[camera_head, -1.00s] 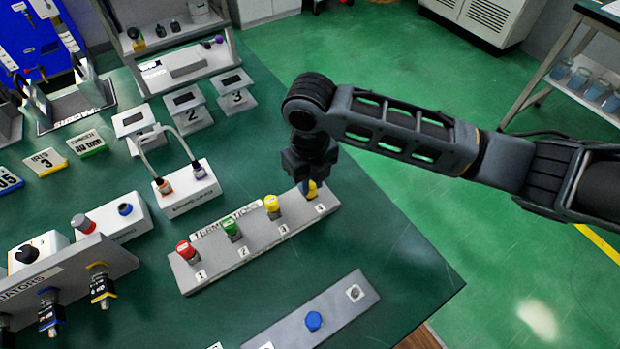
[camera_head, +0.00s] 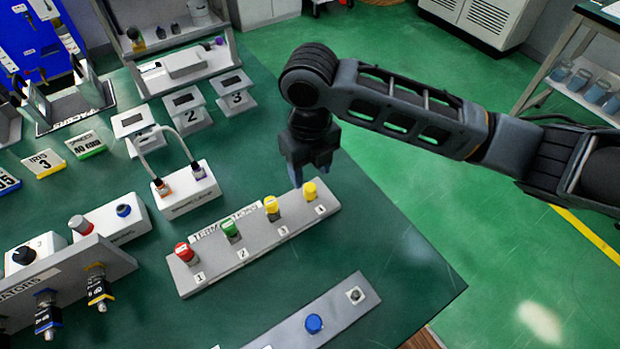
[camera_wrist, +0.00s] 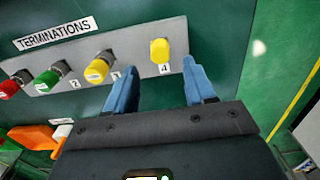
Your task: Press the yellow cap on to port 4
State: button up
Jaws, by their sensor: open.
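A yellow cap (camera_head: 310,190) sits at port 4 on the grey terminations block (camera_head: 185,284), above the label 4. It also shows in the wrist view (camera_wrist: 160,51). How far it is seated I cannot tell. Another yellow cap (camera_head: 271,204) is at port 3, a green cap (camera_head: 229,228) at port 2 and a red cap (camera_head: 184,251) at port 1. My gripper (camera_head: 311,178) is open and empty, above and behind the port 4 cap. In the wrist view its blue fingers (camera_wrist: 160,85) stand apart, with the cap beyond them and untouched.
Numbered stands (camera_head: 190,110) are at the back. The table is clear to the right of the block.

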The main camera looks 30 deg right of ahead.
jog(key=shift+r, duration=1.6)
